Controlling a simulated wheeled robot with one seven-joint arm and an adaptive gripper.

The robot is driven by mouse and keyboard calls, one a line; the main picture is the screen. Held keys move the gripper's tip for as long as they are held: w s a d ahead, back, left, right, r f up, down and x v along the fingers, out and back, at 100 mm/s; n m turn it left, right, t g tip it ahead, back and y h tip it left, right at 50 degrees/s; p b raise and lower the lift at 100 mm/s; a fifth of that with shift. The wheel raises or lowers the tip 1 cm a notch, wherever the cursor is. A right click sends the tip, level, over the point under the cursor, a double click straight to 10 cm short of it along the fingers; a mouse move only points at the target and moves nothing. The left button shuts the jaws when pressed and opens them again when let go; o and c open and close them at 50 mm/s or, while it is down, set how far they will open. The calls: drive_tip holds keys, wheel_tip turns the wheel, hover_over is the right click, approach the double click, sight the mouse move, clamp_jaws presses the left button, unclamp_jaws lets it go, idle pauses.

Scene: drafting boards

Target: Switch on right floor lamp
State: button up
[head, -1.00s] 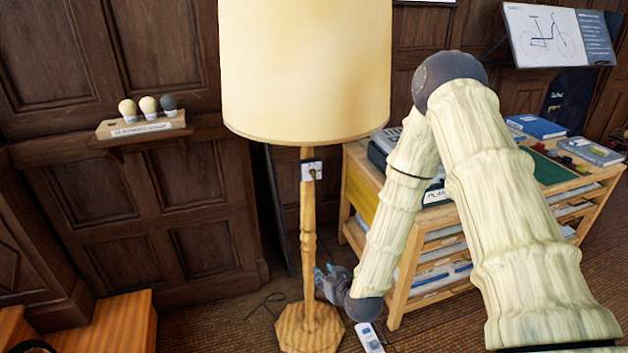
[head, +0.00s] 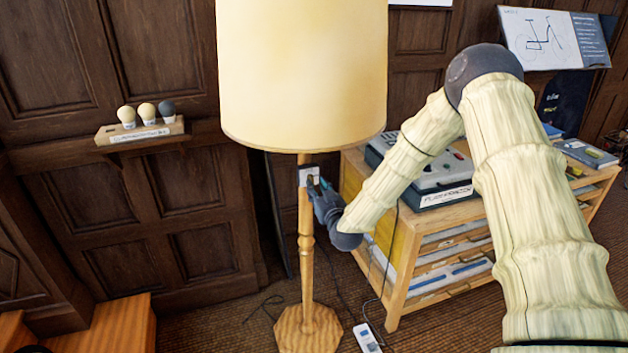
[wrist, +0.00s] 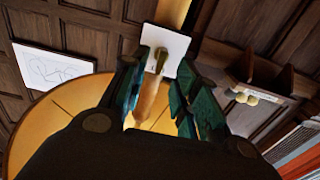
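A floor lamp has a cream shade (head: 303,75), a wooden pole (head: 306,262) and a faceted wooden base (head: 307,330). A pale switch plate (head: 305,174) sits on the pole just below the shade. In the wrist view the plate (wrist: 164,43) carries a small brass lever (wrist: 160,60). My gripper (head: 320,186) is at the plate from the right. In the wrist view its teal fingers (wrist: 161,72) are spread, one on each side of the lever, with nothing gripped. I cannot tell whether they touch the lever or whether the lamp is lit.
A wooden drawer cabinet (head: 408,285) with a grey case (head: 428,178) on top stands right of the lamp. A wall shelf (head: 140,131) with bulbs is at left. A cable (head: 372,300) and a power strip (head: 367,338) lie on the floor by the base.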

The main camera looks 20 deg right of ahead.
sight(313, 181)
drive_tip(key=shift+w+p, duration=0.45)
drive_tip(key=shift+w, duration=1.35)
clamp_jaws()
